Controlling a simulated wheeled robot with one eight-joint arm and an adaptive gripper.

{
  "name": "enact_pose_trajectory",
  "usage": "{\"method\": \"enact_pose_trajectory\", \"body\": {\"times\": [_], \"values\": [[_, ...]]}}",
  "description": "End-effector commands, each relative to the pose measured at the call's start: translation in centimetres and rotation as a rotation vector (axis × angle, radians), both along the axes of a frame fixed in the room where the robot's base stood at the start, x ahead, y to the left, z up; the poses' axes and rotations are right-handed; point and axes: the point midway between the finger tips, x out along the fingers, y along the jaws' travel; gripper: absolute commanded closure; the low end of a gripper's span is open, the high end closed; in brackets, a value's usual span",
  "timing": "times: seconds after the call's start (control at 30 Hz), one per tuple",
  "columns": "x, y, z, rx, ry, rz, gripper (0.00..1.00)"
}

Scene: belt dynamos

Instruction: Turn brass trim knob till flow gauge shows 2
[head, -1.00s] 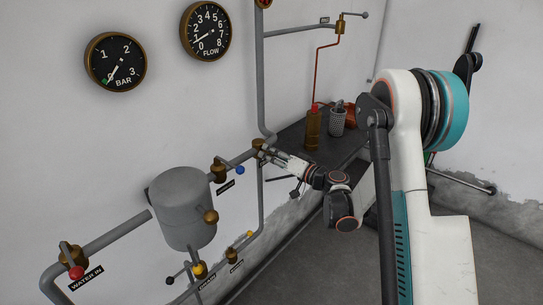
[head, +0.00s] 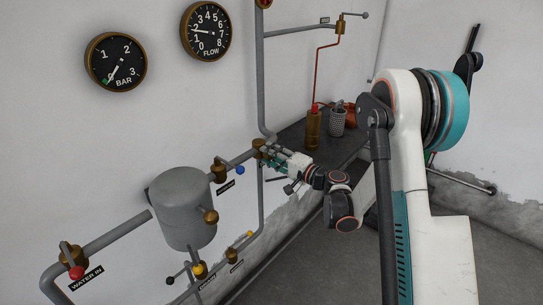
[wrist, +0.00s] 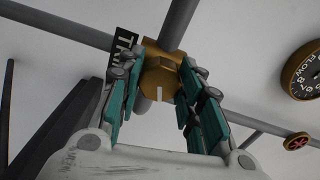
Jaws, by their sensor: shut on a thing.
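The brass trim knob (wrist: 160,77) sits at the pipe junction, between the two teal-padded fingers of my gripper (wrist: 157,84) in the wrist view. My gripper is shut on it, and a pale mark shows on the knob's face. In the head view my gripper (head: 270,154) reaches the brass fitting from the right. The flow gauge (head: 206,31) hangs high on the wall. Its needle points left and slightly up, at or just below the 2; the exact reading is too small to tell.
A bar gauge (head: 116,62) hangs to the left. A blue-handled valve (head: 219,171) is close beside the knob, and a grey tank (head: 181,207) stands lower left. A dark bench (head: 290,137) with a brass bottle (head: 313,130) lies behind my gripper.

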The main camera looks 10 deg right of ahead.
Motion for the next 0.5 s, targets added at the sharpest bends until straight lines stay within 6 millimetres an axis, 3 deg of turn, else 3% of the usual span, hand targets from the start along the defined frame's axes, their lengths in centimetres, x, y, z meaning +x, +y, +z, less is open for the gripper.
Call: {"method": "enact_pose_trajectory", "body": {"times": [0.5], "values": [[0.00,-0.05,-0.03,0.083,0.064,-0.001,0.90]]}}
